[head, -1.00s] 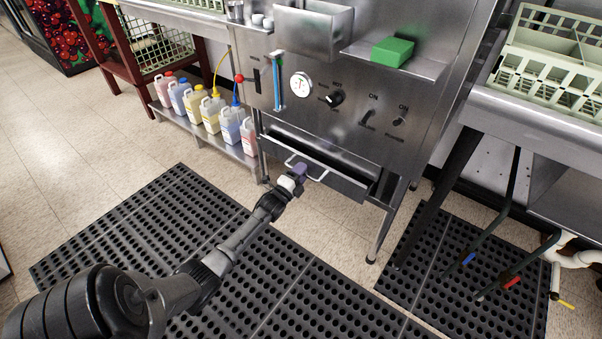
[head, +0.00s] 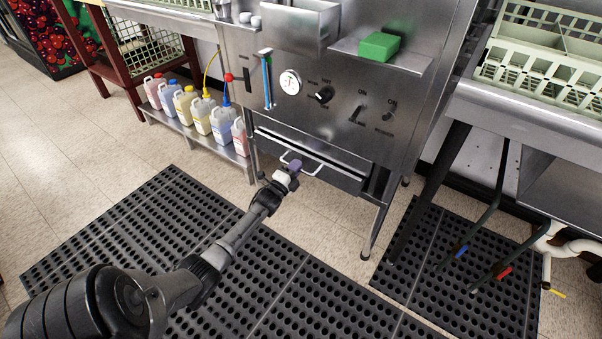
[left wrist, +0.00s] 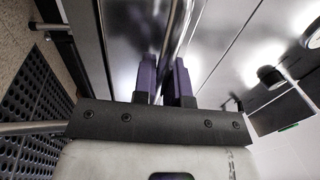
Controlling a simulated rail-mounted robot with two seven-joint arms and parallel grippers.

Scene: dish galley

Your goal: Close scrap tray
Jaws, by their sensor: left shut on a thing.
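The scrap tray (head: 339,178) is a wide steel drawer low in the machine's front, standing out a little from the panel above it. Its light bar handle (head: 316,170) is on the front. My left gripper (head: 296,167), with purple fingertips, is at the left part of this handle and shut on it. In the left wrist view the two purple fingers (left wrist: 163,78) are close together with a strip of metal between them. The fingertips partly hide the handle. My right gripper is in neither view.
Chemical jugs (head: 201,110) stand on a low shelf to the left. A green block (head: 379,46) lies on a small ledge above the tray. A machine leg (head: 374,226) stands right of the tray. Black perforated mats (head: 150,235) cover the floor in front.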

